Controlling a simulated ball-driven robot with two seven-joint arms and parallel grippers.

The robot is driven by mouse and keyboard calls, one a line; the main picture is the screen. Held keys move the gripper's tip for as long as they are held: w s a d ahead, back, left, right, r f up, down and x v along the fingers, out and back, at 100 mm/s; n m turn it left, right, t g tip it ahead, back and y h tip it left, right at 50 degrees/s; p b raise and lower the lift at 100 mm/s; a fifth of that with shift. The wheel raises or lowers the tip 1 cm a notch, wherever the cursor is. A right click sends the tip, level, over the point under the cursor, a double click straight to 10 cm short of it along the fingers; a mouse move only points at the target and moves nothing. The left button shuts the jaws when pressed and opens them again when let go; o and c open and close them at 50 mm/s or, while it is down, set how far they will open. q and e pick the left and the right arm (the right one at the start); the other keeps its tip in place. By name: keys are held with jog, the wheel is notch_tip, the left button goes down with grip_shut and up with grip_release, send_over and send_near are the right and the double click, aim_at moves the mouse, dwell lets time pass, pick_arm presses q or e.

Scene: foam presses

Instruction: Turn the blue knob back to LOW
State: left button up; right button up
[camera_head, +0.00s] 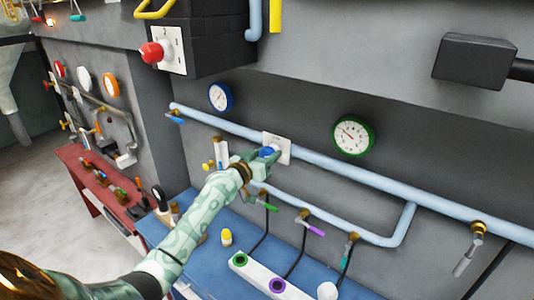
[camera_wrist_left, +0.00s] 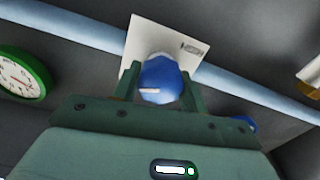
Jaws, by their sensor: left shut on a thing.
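The blue knob (camera_head: 267,151) sits on a white plate (camera_head: 282,143) on the grey wall, over the light blue pipe. My left gripper (camera_head: 262,154) reaches it from the lower left and is shut on it. In the left wrist view the knob (camera_wrist_left: 161,80) sits between the two green fingers of my left gripper (camera_wrist_left: 160,88), with a pale mark on its face. The white plate (camera_wrist_left: 188,42) behind it bears a small dark label that I cannot read. My right gripper is not in view.
A green-rimmed gauge (camera_head: 353,136) and a blue-rimmed gauge (camera_head: 220,97) hang on the wall nearby. A red knob (camera_head: 152,53) is on a dark box at upper left. Valves with coloured handles and a blue bench (camera_head: 206,262) lie below.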

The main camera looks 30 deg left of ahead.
pick_arm(q)
jog(key=n+p, duration=0.1)
jog(key=n, duration=0.2)
jog(key=shift+n, duration=0.4)
jog(key=n, duration=0.3)
jog(key=shift+a+n+p, duration=0.1)
jog(key=shift+n+p, duration=0.2)
jog(key=n, duration=0.3)
jog(key=shift+n+p, duration=0.3)
jog(key=shift+n, duration=1.5)
jog(key=o, duration=1)
jog(key=shift+a+f, duration=0.1)
jog(key=shift+s, duration=0.1)
